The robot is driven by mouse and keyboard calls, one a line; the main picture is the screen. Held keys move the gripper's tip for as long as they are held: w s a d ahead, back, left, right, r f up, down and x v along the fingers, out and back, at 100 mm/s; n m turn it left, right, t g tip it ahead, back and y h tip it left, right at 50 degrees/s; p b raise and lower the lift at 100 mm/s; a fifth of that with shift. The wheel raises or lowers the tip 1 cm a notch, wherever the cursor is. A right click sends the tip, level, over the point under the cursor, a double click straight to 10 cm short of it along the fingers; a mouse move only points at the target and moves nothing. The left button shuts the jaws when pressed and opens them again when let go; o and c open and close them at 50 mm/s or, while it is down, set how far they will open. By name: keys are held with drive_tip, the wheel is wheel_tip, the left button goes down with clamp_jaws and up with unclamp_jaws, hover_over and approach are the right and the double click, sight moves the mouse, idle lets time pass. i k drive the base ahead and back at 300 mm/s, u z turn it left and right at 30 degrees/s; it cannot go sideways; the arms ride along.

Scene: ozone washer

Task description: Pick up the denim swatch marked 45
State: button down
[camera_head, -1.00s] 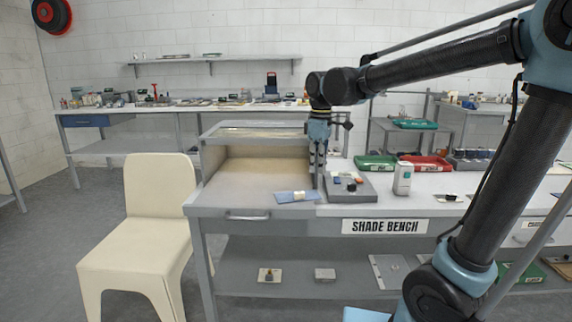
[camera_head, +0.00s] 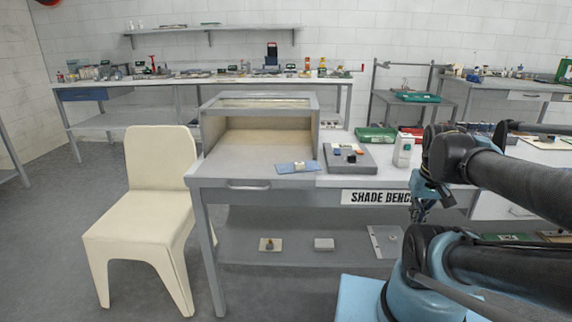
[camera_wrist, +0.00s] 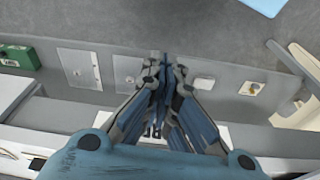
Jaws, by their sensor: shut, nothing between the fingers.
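A blue denim swatch (camera_head: 297,167) with a pale label lies flat on the bench top, at the front edge of the open light box; its number is too small to read. My gripper (camera_head: 418,212) is in front of the bench, right of the swatch and lower than the bench top, well apart from it. In the wrist view my gripper (camera_wrist: 162,75) points down with its fingers together and nothing between them. The swatch does not show in the wrist view.
A light box (camera_head: 262,105) stands behind the swatch. A grey tray (camera_head: 362,160) with small items and a white device (camera_head: 403,150) stand to its right. A cream chair (camera_head: 150,205) is left of the bench. A lower shelf (camera_head: 290,258) holds small items.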

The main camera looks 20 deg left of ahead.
sight(303, 166)
drive_tip(key=u, duration=1.85)
drive_tip(key=k, duration=0.75)
drive_tip(key=z, duration=1.3)
drive_tip(key=i, duration=0.5)
